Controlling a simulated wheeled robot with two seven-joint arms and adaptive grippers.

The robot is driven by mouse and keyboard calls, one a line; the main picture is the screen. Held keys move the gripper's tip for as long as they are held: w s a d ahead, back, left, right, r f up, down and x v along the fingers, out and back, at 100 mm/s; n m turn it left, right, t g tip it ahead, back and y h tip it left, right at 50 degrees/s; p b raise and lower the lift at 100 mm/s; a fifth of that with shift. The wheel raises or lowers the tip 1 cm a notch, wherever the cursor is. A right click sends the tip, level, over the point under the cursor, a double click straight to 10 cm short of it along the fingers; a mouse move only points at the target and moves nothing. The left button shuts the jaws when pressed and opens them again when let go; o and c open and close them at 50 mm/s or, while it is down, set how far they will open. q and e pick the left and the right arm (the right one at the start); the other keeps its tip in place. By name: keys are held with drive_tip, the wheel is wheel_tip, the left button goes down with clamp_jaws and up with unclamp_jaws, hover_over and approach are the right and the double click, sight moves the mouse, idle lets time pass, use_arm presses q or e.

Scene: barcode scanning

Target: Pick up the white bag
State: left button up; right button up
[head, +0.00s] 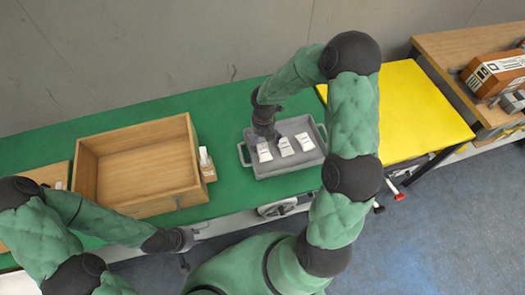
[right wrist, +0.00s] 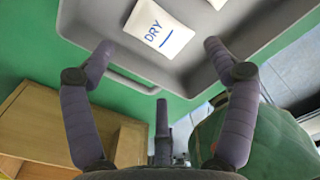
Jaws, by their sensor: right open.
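Three small white bags lie in a row in a grey tray: a left one (head: 264,151), a middle one (head: 285,147) and a right one (head: 305,141). My right gripper (head: 266,138) is above the tray's left part, close to the left bag. In the right wrist view its fingers (right wrist: 158,46) are spread with nothing between them.
The grey tray (head: 246,158) has raised rims and stands on a green table (head: 228,182). A large empty wooden box (head: 140,165) is to its left, with a small bottle (head: 205,160) on a wooden block between them. A yellow table (head: 415,110) is to the right.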

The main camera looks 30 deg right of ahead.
sight(264, 150)
wheel_tip(264, 150, down, 3)
drive_tip(key=shift+w+f+b, duration=0.1)
drive_tip(key=shift+f+b, duration=0.05)
drive_tip(key=shift+b, duration=0.3)
wheel_tip(264, 150, down, 5)
drive_tip(key=b, duration=0.3)
drive_tip(key=shift+d, duration=0.1)
drive_tip(key=c, duration=1.2)
